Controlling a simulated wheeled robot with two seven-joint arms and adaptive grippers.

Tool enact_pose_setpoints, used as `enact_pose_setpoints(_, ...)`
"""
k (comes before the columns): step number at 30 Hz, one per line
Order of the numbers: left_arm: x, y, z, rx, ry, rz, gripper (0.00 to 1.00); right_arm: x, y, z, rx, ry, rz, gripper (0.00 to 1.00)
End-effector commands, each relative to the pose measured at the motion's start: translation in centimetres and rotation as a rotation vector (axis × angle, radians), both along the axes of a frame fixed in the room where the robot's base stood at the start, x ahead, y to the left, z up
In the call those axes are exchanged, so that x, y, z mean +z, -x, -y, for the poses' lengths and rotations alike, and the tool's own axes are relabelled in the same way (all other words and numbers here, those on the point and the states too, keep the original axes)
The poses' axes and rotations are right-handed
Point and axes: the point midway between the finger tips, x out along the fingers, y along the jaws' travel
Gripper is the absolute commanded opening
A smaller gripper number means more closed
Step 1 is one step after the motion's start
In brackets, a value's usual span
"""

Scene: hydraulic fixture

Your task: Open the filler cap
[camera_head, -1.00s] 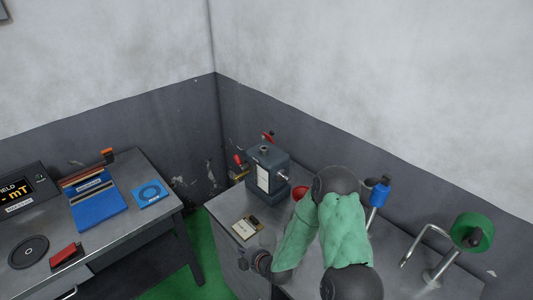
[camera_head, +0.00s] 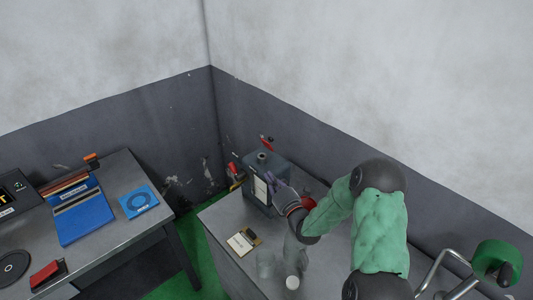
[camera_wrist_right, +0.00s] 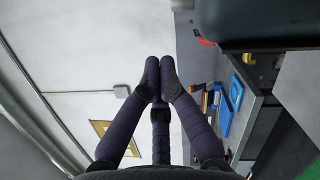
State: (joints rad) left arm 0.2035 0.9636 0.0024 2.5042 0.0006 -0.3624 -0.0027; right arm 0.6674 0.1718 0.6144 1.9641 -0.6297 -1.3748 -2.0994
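The dark grey hydraulic box (camera_head: 258,190) stands upright at the back left of the metal bench, with a pale label or gauge on its front. A small round dark cap (camera_head: 262,156) sits on its top and looks in place. My right gripper (camera_head: 272,181) is at the front right of the box, below the cap and apart from it. In the right wrist view its fingers (camera_wrist_right: 158,72) meet at the tips with nothing between them. A dark body (camera_wrist_right: 270,22), likely the box, fills the upper right there. My left gripper is not in view.
A red-handled part (camera_head: 267,141) is behind the box and a red round part (camera_head: 308,202) to its right, partly hidden. A small labelled card (camera_head: 241,243) and a clear vessel (camera_head: 266,264) are in front. A green wheel (camera_head: 497,262) stands right.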

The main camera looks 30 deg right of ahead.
Motion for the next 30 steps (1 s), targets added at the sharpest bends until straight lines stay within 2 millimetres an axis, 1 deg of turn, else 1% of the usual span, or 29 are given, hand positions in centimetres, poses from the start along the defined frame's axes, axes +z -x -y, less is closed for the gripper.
enact_pose_setpoints(5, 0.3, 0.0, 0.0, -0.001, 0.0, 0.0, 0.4, 0.2, -1.8, 0.1, 0.002, 0.0, 0.001, 0.0)
enact_pose_setpoints(19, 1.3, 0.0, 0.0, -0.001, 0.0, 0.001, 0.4, 1.1, -10.2, 0.8, 0.001, -0.002, 0.001, 0.0)
enact_pose_setpoints(21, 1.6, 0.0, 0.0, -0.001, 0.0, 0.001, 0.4, 1.7, -10.0, 2.2, -0.004, 0.0, -0.001, 0.0)
enact_pose_setpoints(24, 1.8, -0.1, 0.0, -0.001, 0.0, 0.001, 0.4, 2.1, -10.1, 3.3, -0.002, -0.001, 0.0, 0.0)
enact_pose_setpoints(30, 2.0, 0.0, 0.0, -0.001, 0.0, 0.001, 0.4, 2.5, -10.3, 4.4, -0.001, -0.002, 0.0, 0.0)
